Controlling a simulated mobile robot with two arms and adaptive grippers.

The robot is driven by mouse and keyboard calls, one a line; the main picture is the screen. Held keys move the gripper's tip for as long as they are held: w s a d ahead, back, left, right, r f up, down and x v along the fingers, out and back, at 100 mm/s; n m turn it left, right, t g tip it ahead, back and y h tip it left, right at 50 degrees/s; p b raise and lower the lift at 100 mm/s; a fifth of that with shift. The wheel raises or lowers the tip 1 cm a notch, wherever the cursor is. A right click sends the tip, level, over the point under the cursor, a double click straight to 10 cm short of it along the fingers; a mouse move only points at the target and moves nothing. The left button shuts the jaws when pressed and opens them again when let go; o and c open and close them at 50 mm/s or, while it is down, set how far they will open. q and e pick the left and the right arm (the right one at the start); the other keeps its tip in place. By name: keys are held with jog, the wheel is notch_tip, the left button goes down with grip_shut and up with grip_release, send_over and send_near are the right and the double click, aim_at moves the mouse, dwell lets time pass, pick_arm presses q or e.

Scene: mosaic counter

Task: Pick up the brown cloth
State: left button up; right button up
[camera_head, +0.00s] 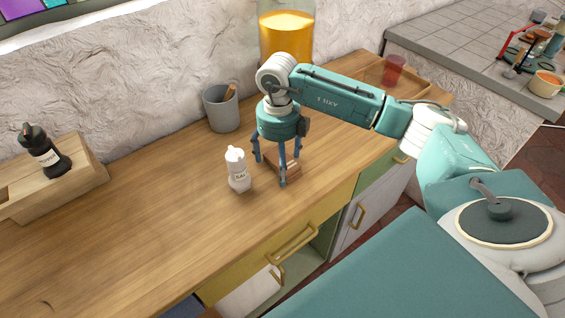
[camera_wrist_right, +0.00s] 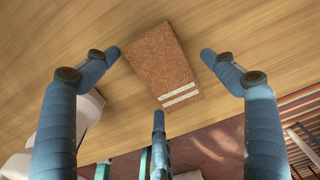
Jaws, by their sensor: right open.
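The brown cloth (camera_wrist_right: 158,58) lies folded on the wooden counter, a brown rectangle with two pale stripes near one end. In the head view the cloth (camera_head: 285,163) is partly hidden behind the fingers of my right gripper (camera_head: 277,168). In the right wrist view my right gripper (camera_wrist_right: 160,70) is open, with its blue fingers spread around the cloth; no finger is clearly closed on it. My left gripper is not in view.
A white bottle (camera_head: 237,170) stands just left of my right gripper. A grey cup (camera_head: 221,108) and a large jar of orange liquid (camera_head: 286,35) stand near the wall. A dark bottle (camera_head: 45,152) stands on a wooden box (camera_head: 75,180). The counter's left front is clear.

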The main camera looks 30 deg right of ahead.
jog(key=c, duration=1.2)
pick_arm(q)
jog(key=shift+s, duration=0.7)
pick_arm(e)
jog(key=shift+c, duration=0.2)
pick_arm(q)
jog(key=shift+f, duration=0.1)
pick_arm(e)
jog(key=shift+r, duration=0.15)
jog(key=shift+r, duration=0.65)
pick_arm(q)
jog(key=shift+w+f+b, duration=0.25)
jog(key=shift+b, duration=0.05)
pick_arm(e)
notch_tip(320, 180, up, 18)
jog(key=shift+r, duration=0.25)
